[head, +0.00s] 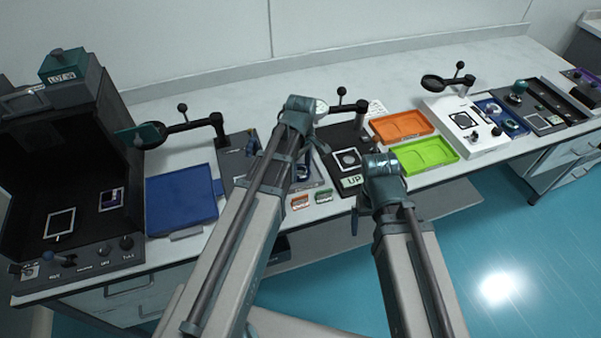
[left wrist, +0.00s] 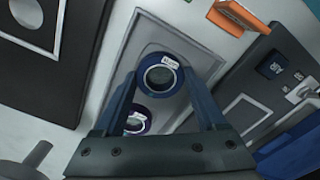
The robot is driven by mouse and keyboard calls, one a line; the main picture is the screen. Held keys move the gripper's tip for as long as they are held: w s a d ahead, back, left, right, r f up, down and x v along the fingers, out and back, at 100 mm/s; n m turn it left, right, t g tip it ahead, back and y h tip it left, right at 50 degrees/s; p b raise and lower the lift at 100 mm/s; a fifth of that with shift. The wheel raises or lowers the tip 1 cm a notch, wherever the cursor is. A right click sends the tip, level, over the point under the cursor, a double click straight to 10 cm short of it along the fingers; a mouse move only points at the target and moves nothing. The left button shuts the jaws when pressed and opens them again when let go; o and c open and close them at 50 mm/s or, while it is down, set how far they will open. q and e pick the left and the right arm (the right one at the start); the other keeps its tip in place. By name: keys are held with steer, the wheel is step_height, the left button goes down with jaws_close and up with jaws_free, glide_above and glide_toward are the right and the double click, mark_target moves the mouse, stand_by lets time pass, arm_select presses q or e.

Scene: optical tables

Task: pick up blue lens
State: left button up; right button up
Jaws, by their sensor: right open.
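The blue lens (left wrist: 161,77), a dark blue ring with a white label on its rim and grey glass, is between the fingertips of my left gripper (left wrist: 160,75) in the left wrist view. The fingers appear to touch its two sides. It looks larger than the purple-rimmed lens (left wrist: 137,121) near the left finger, so it seems raised above the grey tray (left wrist: 150,30). In the head view my left gripper (head: 299,105) is over the table, with its fingertips hidden by my arm. My right gripper (head: 380,166) is open by the table's front edge, its fingertips not clear.
An orange tray (head: 402,125) and a green tray (head: 424,154) lie to the right. A black panel marked UP (head: 338,150) and a post-mounted holder (head: 362,115) stand close to my grippers. A blue box (head: 181,197) lies to the left.

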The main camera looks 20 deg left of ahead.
mark_target(301, 171)
arm_select(q)
steer(key=c, duration=0.8)
step_height(301, 171, up, 10)
steer(key=p, duration=1)
